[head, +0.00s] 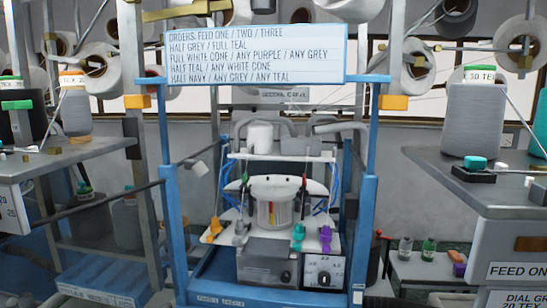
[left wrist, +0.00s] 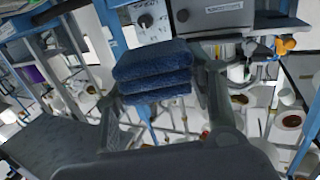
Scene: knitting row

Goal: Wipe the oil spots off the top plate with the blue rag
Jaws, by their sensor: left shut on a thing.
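My left gripper (left wrist: 163,90) shows in the left wrist view, its two fingers on either side of a folded, dark blue rag (left wrist: 152,70). It is shut on the rag, which is apart from the machine in that picture. In the head view a knitting machine with a round white head (head: 273,187) stands in a blue frame. A thin white plate (head: 280,157) spans its top; I cannot make out any oil spots on it. Neither gripper shows in the head view, and my right gripper is in no view.
An orders sign (head: 255,54) hangs across the frame above the machine. Blue posts (head: 367,200) stand at both sides. Shelves with yarn cones (head: 473,118) flank it. Orange (head: 215,230), teal and purple clips sit low on the machine, beside a control box (head: 323,271).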

